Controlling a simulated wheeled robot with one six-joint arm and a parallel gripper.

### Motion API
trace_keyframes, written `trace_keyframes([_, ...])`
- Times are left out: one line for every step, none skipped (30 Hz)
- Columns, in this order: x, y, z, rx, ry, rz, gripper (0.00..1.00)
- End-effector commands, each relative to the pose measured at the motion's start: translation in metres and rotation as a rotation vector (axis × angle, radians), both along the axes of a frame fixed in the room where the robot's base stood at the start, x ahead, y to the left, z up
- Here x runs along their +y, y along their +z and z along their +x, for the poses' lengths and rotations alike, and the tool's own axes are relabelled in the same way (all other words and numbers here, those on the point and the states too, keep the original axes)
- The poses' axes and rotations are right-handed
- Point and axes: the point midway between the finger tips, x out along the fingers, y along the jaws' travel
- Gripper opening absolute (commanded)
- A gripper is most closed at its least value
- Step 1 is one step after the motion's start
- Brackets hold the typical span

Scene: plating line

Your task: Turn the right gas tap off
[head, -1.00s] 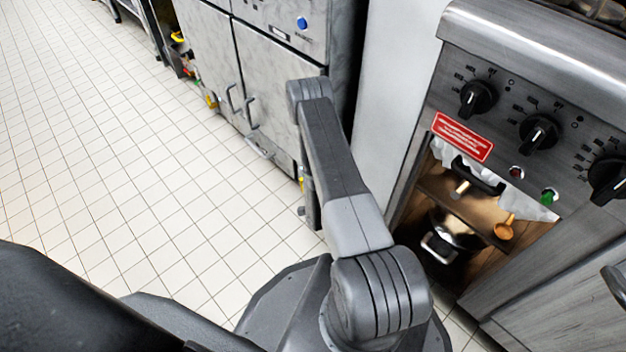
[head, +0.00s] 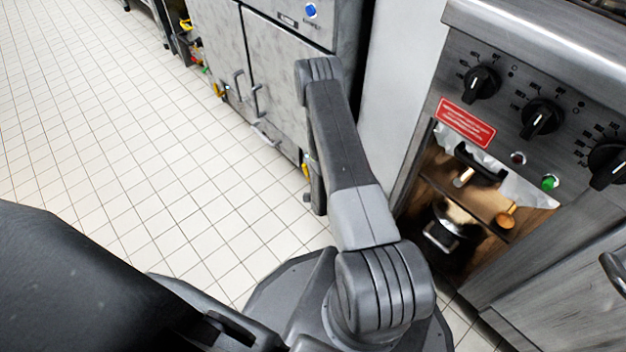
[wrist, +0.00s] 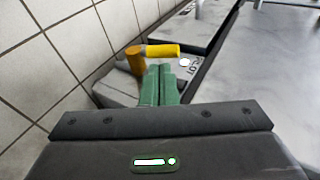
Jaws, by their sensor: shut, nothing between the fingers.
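In the wrist view a gas tap shows a yellow lever (wrist: 163,50) pointing right from a brass-coloured body (wrist: 135,60). The lever lies roughly level across the picture. My gripper (wrist: 160,72) has green fingers, shut together and empty, just below the lever in the picture; I cannot tell whether they touch it. In the head view a small yellow part (head: 305,171) shows beside my arm, low by the grey cabinet; the gripper is not clearly visible there. I cannot tell from the frames which tap is the right one.
A grey cabinet (head: 285,85) with two door handles stands behind my arm. A cooker (head: 520,60) with black knobs and a red label (head: 466,123) stands at the right. Other yellow fittings (head: 186,24) show farther back. The tiled floor (head: 110,130) at left is clear.

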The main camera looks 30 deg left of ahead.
Motion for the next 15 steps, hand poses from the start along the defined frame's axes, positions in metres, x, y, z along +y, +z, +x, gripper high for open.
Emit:
trace_keyframes([-0.002, 0.005, 0.002, 0.0, -0.001, 0.0, 0.0])
trace_keyframes([-0.006, 0.01, -0.002, 0.001, -0.001, 0.0, 0.0])
trace_keyframes([-0.009, 0.014, -0.005, 0.001, -0.001, 0.0, 0.0])
trace_keyframes([-0.013, 0.017, -0.008, 0.002, -0.001, -0.001, 0.0])
trace_keyframes([-0.015, 0.02, -0.01, 0.002, -0.001, -0.001, 0.0])
trace_keyframes([-0.02, 0.024, -0.013, 0.002, -0.001, -0.001, 0.0])
trace_keyframes([-0.023, 0.027, -0.015, 0.003, -0.002, -0.002, 0.0])
trace_keyframes([-0.026, 0.031, -0.017, 0.002, -0.002, -0.001, 0.0])
trace_keyframes([-0.031, 0.035, -0.021, 0.002, -0.002, -0.001, 0.0])
trace_keyframes([-0.034, 0.039, -0.023, 0.003, -0.002, -0.002, 0.0])
trace_keyframes([-0.037, 0.042, -0.026, 0.002, -0.002, -0.001, 0.0])
trace_keyframes([-0.041, 0.046, -0.029, 0.003, -0.001, -0.002, 0.0])
trace_keyframes([-0.045, 0.05, -0.032, 0.002, -0.001, -0.001, 0.0])
trace_keyframes([-0.048, 0.053, -0.034, 0.002, -0.001, -0.001, 0.0])
trace_keyframes([-0.051, 0.056, -0.036, 0.002, -0.001, -0.001, 0.0])
